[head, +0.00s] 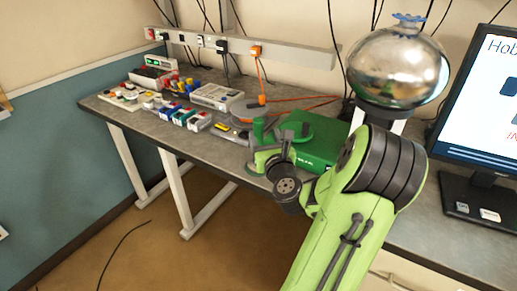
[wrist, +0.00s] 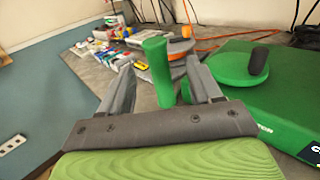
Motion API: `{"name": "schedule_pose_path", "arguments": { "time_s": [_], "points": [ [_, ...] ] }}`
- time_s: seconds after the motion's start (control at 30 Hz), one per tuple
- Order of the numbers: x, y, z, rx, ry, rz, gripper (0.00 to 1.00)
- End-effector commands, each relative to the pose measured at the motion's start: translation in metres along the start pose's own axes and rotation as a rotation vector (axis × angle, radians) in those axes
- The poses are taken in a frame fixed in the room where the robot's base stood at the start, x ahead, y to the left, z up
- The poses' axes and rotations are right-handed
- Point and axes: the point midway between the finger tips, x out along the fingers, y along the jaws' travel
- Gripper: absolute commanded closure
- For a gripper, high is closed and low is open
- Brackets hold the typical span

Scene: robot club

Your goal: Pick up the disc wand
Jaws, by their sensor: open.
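A green upright cylinder (wrist: 157,72), which looks like the handle of the disc wand, stands on the grey table in the wrist view. It also shows in the head view (head: 258,129). A flat grey disc lies close behind it, partly hidden; I cannot tell whether they are joined. My gripper (wrist: 163,66) is open, with one finger on each side of the cylinder in the picture. The jaws hold nothing, and contact cannot be made out.
A green box (head: 318,146) with a green disc and dark knob (wrist: 258,60) stands just right. A silver sphere (head: 397,68) and monitor (head: 482,100) are further right. Floor is open at left.

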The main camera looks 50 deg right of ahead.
Motion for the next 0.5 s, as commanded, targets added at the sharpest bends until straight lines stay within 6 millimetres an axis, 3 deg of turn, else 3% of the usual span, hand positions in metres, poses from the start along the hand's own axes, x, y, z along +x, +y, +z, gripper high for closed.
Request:
{"name": "schedule_pose_path", "arguments": {
  "time_s": [0.33,0.5],
  "points": [
    [0.055,0.005,0.003,-0.002,-0.004,0.002,0.36],
    [0.067,0.004,0.001,-0.001,-0.002,0.000,0.36]
  ]
}}
